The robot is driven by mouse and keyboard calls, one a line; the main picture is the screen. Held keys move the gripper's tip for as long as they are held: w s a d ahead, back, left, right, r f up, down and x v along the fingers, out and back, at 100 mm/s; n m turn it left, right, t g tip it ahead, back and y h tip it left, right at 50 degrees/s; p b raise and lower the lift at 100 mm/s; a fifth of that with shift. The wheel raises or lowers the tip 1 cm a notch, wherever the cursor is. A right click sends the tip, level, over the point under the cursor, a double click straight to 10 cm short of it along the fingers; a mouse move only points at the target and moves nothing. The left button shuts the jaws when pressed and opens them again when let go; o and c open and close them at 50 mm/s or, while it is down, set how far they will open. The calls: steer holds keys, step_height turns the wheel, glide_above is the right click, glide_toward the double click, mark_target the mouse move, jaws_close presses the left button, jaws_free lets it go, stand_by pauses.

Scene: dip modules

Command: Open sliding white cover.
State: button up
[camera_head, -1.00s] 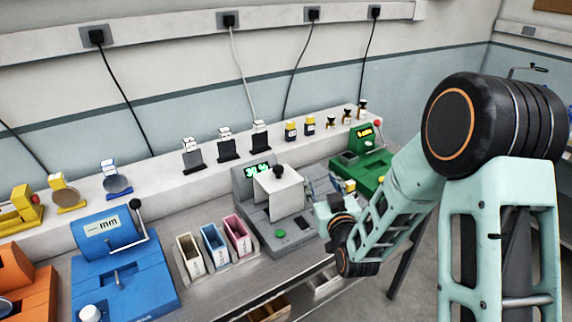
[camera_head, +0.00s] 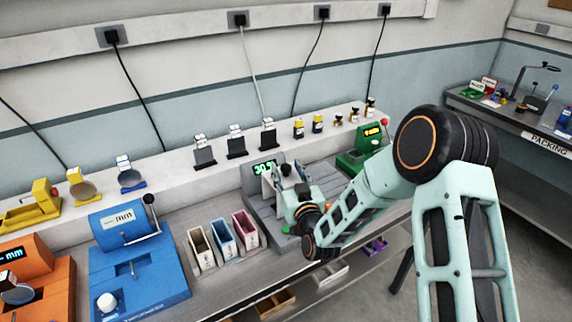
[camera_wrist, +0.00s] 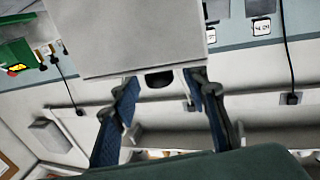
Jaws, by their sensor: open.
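The white cover (camera_head: 267,184) is on the grey machine with the green display, mostly hidden behind my gripper in the head view. In the wrist view the cover (camera_wrist: 150,38) is a broad pale panel across the top middle. A dark knob (camera_wrist: 159,79) shows at its lower edge, between my two fingers. My gripper (camera_wrist: 163,88) is open, with one finger on each side of the knob. I cannot tell whether either finger touches it. In the head view my gripper (camera_head: 290,190) is right at the cover.
Three open bins, beige (camera_head: 201,249), blue (camera_head: 224,238) and pink (camera_head: 246,230), stand left of the grey machine (camera_head: 255,205). A blue machine (camera_head: 130,265) is farther left, and a green one (camera_head: 358,160) is to the right. A shelf with small items runs behind.

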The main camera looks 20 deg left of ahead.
steer(key=shift+w+a, duration=0.45)
steer(key=shift+w, duration=0.1)
steer(key=shift+c, duration=0.2)
jaws_close()
